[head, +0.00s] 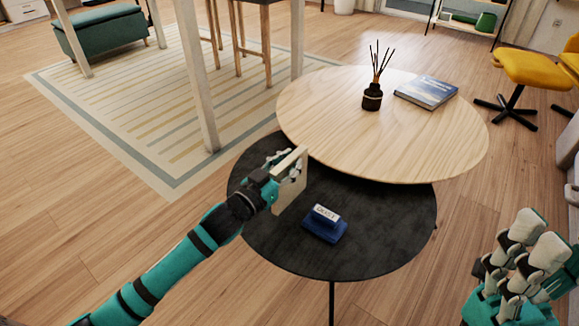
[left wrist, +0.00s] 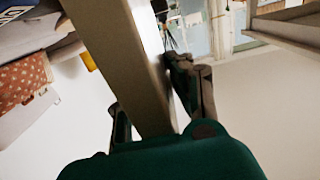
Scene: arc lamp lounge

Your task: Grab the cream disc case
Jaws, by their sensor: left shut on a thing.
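The cream disc case (head: 291,184) is a thin, flat, pale case held on edge above the dark round table. My left gripper (head: 283,165) is shut on it, with the fingers on its two sides. In the left wrist view the case (left wrist: 150,75) is a long pale slab between the fingers of my left gripper (left wrist: 150,115). The fingers hide part of it. My right gripper (head: 525,250) is at the lower right of the head view, away from the tables, with nothing seen in it; its opening is unclear.
A blue block with a white label (head: 325,225) lies on the dark round table (head: 375,250). The higher light wood table (head: 330,110) overlaps it behind and carries a reed diffuser (head: 372,97) and a blue book (head: 427,92). A pale post (head: 197,75) stands behind the left gripper.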

